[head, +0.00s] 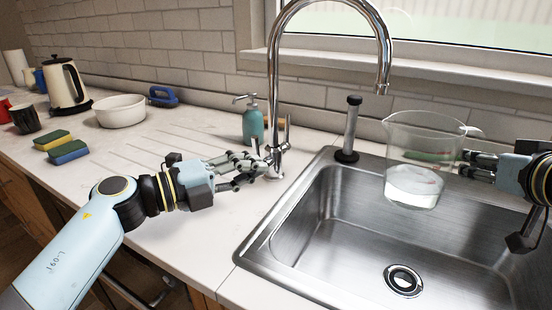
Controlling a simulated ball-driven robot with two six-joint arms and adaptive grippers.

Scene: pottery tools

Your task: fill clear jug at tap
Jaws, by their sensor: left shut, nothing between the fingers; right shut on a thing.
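The clear jug (425,150) is upright above the sink, with what looks like clear water in its lower part. My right gripper (472,162) is shut on the jug at its right side; the exact grip is partly hidden. The chrome tap (273,75) arches over the sink, and its spout end (382,88) is above the jug's left rim. No stream shows from the spout. My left gripper (262,163) is shut and empty close beside the tap's base and lever (287,130). I cannot tell whether it touches the lever.
The steel sink (345,240) has a drain (403,281). A black-topped cylinder (350,130) stands at its back rim. A teal soap bottle (253,122) is behind my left gripper. Sponges (68,152), a white bowl (121,111) and a kettle (66,85) stand left.

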